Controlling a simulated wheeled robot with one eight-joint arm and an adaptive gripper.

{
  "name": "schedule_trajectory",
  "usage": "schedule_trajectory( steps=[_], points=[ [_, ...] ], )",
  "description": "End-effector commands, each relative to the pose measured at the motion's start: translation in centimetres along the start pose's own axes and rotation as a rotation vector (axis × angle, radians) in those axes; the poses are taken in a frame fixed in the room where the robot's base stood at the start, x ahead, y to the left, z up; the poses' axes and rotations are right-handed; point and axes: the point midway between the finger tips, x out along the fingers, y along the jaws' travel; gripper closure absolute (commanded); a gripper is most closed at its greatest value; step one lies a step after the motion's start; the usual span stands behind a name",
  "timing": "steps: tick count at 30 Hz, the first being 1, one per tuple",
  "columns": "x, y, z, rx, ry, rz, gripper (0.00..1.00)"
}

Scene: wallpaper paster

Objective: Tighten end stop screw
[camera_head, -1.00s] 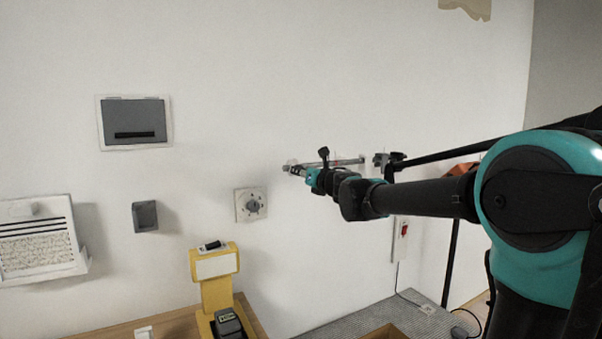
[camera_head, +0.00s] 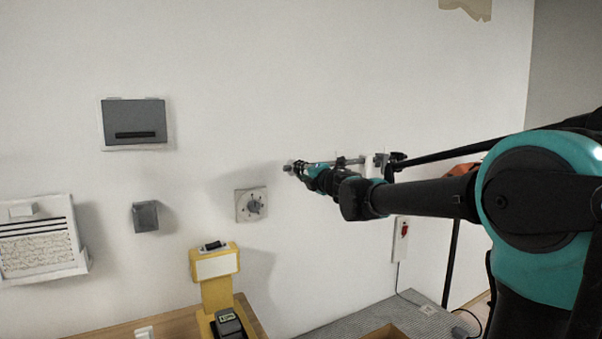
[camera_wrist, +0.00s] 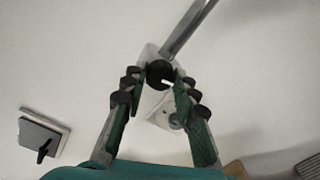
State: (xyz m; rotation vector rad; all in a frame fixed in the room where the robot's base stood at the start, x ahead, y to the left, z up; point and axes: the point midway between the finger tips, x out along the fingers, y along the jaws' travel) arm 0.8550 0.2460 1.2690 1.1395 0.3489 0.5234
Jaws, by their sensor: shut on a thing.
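The end stop screw (camera_wrist: 160,73) shows in the wrist view as a dark round knob with a pale mark. It sits on a pale end block at the end of a grey metal rail (camera_wrist: 188,28). My gripper (camera_wrist: 159,78) has its two green-and-black fingers on either side of the knob and is shut on it. In the head view my gripper (camera_head: 290,168) is at the wall, at the left end of the rail (camera_head: 345,161). The screw itself is hidden or too small to make out there.
A dial plate (camera_head: 251,204) is on the wall just left of and below my gripper. A yellow stand (camera_head: 215,290) is lower left. A red-switch box (camera_head: 400,240) is on the wall below my arm. The wall above the rail is clear.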

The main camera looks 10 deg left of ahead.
Motion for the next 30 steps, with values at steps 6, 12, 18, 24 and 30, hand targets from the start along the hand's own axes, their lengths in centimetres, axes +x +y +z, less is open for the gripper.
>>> schedule_trajectory(
  steps=[6, 12, 18, 24, 30],
  points=[
    [-0.02, 0.02, -0.01, 0.205, 0.0, 0.0, 1.0],
    [-0.03, 0.04, 0.0, 0.388, 0.0, 0.0, 1.0],
    [-0.03, 0.06, 0.01, 0.544, 0.0, 0.0, 1.0],
    [-0.04, 0.06, 0.02, 0.656, 0.0, 0.0, 1.0],
    [-0.04, 0.07, 0.02, 0.72, 0.0, 0.0, 1.0]
  ],
)
